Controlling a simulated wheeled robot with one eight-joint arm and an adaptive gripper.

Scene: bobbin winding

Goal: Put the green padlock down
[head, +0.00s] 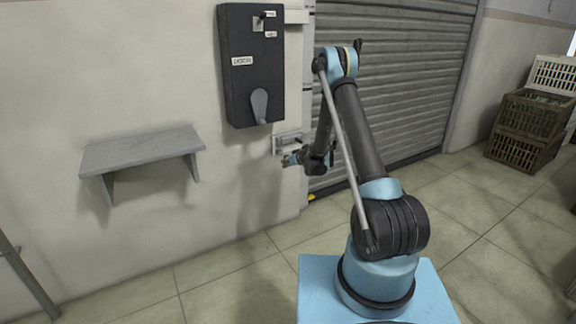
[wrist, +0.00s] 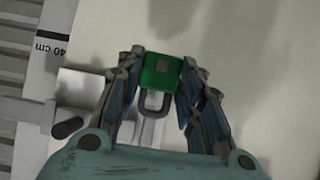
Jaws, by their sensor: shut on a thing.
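The green padlock (wrist: 161,72) shows in the wrist view, between the fingertips of my gripper (wrist: 160,67). The gripper is shut on its green body, and its grey shackle (wrist: 155,103) points back toward the palm. A pale wall lies behind the padlock. In the head view my gripper (head: 291,160) is in front of the wall, just below a metal latch plate (head: 287,141) beside the shutter. The padlock is too small to make out clearly there. The latch also shows at the left of the wrist view (wrist: 82,88), apart from the padlock.
A bare grey shelf (head: 140,150) is fixed to the wall on the left. A dark switch box (head: 240,90) with a grey lever (head: 259,105) hangs above the latch. A roller shutter (head: 410,60) is at the right, with stacked crates (head: 528,115) beyond. The floor below the shelf is clear.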

